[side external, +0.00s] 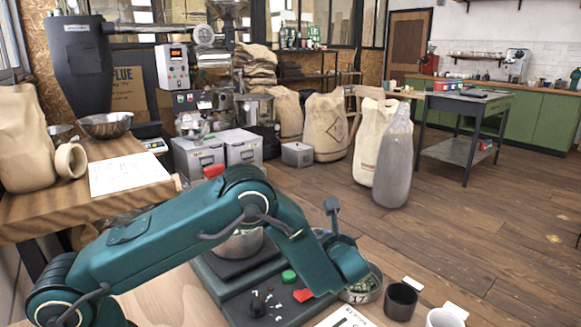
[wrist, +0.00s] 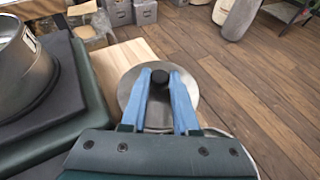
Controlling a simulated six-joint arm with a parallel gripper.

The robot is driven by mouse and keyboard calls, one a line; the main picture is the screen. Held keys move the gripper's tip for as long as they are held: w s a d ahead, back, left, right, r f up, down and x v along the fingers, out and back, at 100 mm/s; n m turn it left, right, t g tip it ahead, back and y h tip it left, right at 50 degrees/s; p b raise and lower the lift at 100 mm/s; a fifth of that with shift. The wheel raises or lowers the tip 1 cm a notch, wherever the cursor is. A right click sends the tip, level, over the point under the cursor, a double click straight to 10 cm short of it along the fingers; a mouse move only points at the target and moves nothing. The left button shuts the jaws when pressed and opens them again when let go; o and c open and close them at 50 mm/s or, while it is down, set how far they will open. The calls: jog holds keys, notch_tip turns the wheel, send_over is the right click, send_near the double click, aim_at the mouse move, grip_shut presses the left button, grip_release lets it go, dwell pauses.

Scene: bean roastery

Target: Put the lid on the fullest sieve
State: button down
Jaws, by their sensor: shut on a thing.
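In the wrist view my gripper (wrist: 160,82) has its two blue fingers shut on the dark knob (wrist: 147,74) of a round, shiny metal lid (wrist: 190,92). I cannot tell whether the lid hangs free or rests on something. In the side external view my wrist hides the fingers and the lid. A round metal sieve (side external: 373,294) with greenish beans inside stands beside my wrist, partly hidden by it. I see no other clear sieve, so I cannot compare how full they are.
A dark machine with a metal pan (side external: 240,243), a green button (side external: 289,276) and a red switch (side external: 303,295) stands left of my gripper. A dark cup (side external: 401,302) and a white cup (side external: 444,318) stand at the right. A printed sheet (side external: 346,317) lies in front.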

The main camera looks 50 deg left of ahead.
jog(key=shift+f, duration=0.55)
jog(key=c, duration=0.9)
grip_release()
jog(key=shift+c, duration=0.2)
jog(key=shift+d, duration=0.1)
jog(key=v, duration=1.1)
